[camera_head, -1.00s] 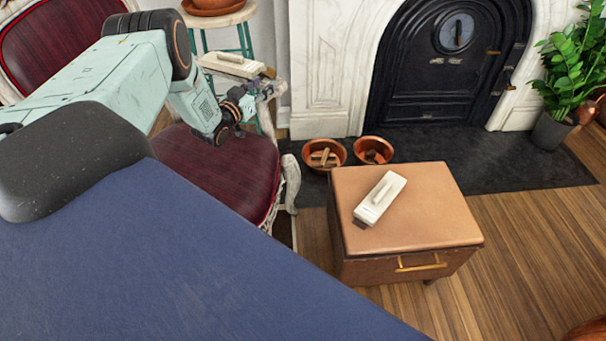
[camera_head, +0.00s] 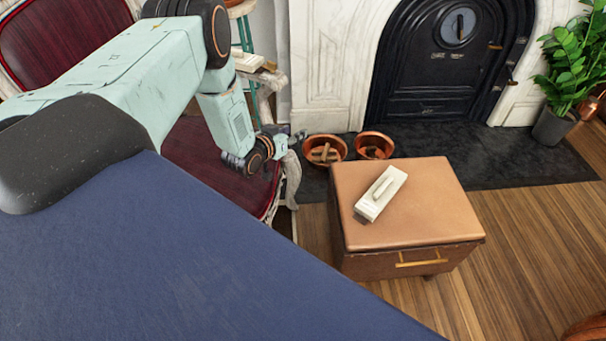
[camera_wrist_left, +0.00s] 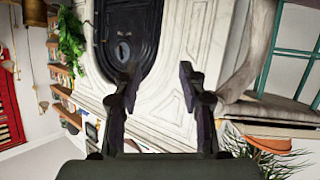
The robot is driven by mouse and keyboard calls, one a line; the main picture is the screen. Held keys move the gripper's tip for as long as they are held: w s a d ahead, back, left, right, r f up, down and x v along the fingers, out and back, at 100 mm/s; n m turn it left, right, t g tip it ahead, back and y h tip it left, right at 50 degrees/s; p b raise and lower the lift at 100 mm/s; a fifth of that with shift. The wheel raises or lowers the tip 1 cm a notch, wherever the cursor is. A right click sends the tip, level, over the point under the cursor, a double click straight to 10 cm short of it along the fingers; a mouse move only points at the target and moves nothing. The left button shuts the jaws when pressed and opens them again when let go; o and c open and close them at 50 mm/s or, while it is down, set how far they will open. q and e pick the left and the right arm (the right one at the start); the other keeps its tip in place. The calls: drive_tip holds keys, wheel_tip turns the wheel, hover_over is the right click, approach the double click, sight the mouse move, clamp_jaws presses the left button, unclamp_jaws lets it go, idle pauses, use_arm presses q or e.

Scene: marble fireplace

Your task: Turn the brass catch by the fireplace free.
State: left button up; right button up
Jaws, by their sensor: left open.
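The black fireplace door (camera_head: 436,72) stands shut in its white marble surround (camera_head: 330,70). Small brass-coloured fittings show at its right side: a handle (camera_head: 495,47) and a lower piece (camera_head: 512,82). I cannot tell for sure which one is the catch. My left gripper (camera_head: 292,138) is left of the copper bowls, well short of the door. In the left wrist view the gripper (camera_wrist_left: 159,76) is open and empty, its fingers apart. The door (camera_wrist_left: 126,42) appears sideways beyond them, and the catch cannot be made out there. My right gripper is not in view.
A brown box with a drawer (camera_head: 440,215) stands in front, a white handled block (camera_head: 381,194) on top. Two copper bowls (camera_head: 325,150) (camera_head: 374,146) sit by the hearth (camera_head: 480,160). A red chair (camera_head: 195,145) is under my left arm; a potted plant (camera_head: 568,75) is right.

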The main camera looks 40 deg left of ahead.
use_arm(q)
drive_tip(key=s+d+f+g+h, duration=0.1)
drive_tip(key=s+d+f+g, duration=0.2)
drive_tip(key=s+d+f, duration=0.2)
drive_tip(key=shift+s+d+f, duration=0.2)
drive_tip(key=shift+s+d, duration=0.65)
drive_tip(key=shift+d, duration=1)
drive_tip(key=shift+c, duration=0.2)
